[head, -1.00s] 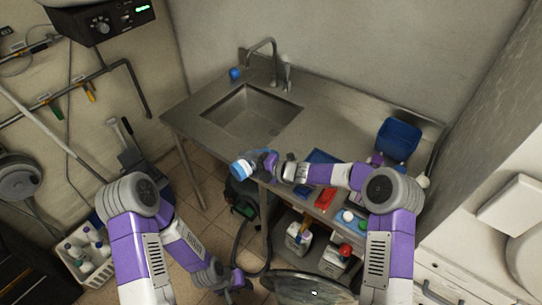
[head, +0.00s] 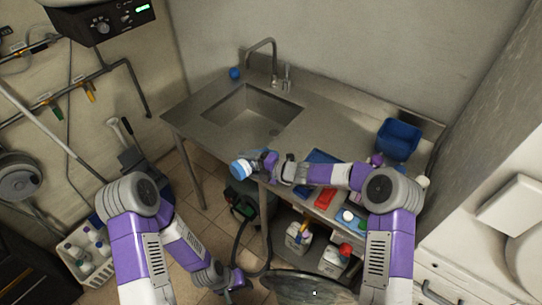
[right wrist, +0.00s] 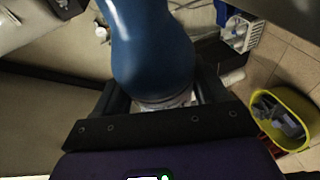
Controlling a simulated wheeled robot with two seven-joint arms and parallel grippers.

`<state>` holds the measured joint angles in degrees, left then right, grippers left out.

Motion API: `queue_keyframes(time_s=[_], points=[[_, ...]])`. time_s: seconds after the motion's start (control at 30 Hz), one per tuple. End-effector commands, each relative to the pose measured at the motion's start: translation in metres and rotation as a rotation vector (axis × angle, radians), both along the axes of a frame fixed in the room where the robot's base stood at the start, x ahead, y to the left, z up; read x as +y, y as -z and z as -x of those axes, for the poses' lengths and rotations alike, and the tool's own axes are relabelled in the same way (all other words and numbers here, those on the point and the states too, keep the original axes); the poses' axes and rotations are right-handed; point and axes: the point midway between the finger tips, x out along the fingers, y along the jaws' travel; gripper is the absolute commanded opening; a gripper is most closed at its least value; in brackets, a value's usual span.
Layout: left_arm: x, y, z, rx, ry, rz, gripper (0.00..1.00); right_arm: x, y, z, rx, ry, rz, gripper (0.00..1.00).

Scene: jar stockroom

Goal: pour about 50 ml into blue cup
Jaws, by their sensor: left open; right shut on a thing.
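My right gripper (head: 258,164) is shut on a blue bottle (head: 241,168) with a paler band, held in front of the counter's front edge, below the sink. In the right wrist view the bottle (right wrist: 150,50) fills the top middle, and its narrower part sits between the fingers. Its opening and contents cannot be seen. A small round blue object (head: 235,73), perhaps the blue cup, stands on the counter behind the sink, left of the tap and well apart from the bottle. My left gripper (head: 238,281) is open and low over the floor, away from the counter.
Jugs stand below. A white crate of bottles (head: 85,250) and a yellow bucket (right wrist: 290,105) are on the floor.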

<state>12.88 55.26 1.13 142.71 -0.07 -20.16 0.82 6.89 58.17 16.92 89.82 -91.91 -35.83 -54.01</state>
Motion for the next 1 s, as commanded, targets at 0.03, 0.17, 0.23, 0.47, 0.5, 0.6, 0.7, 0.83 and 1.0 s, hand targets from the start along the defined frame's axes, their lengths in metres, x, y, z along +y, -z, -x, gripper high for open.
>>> queue_keyframes(time_s=[0.03,0.17,0.23,0.47,0.5,0.6,0.7,0.83,1.0], points=[[0.0,-0.0002,0.0,0.0,0.0,0.0,0.43,0.0001,-0.0008,-0.0002,0.0,-0.001,-0.002,0.36],[0.0,-0.0004,0.0,0.0,0.0,0.0,0.43,0.0,-0.0011,-0.0002,0.003,0.0,-0.005,0.36],[0.0,-0.0005,0.0,0.0,0.0,0.0,0.43,0.0,-0.0013,-0.0003,0.005,0.0,-0.007,0.36],[0.0,-0.0009,0.0,0.0,0.0,0.0,0.43,-0.0003,-0.0019,-0.0004,0.009,0.0,-0.012,0.36],[0.0,-0.0009,0.0,0.0,0.0,0.0,0.43,-0.0002,-0.002,-0.0005,0.011,-0.001,-0.013,0.36],[0.0,-0.0012,0.0,0.0,0.0,0.0,0.43,-0.0003,-0.0023,-0.0005,0.013,-0.001,-0.016,0.36],[0.0,-0.0013,-0.0001,0.0,0.0,0.0,0.43,-0.0004,-0.0026,-0.0006,0.016,0.0,-0.019,0.36],[0.0,-0.0016,0.0,0.0,0.0,0.0,0.43,-0.0004,-0.0029,-0.0006,0.02,0.0,-0.022,0.36],[0.0001,-0.0019,0.0,0.0,0.0,0.0,0.43,-0.0005,-0.0036,-0.0007,0.023,0.0,-0.026,0.36]])
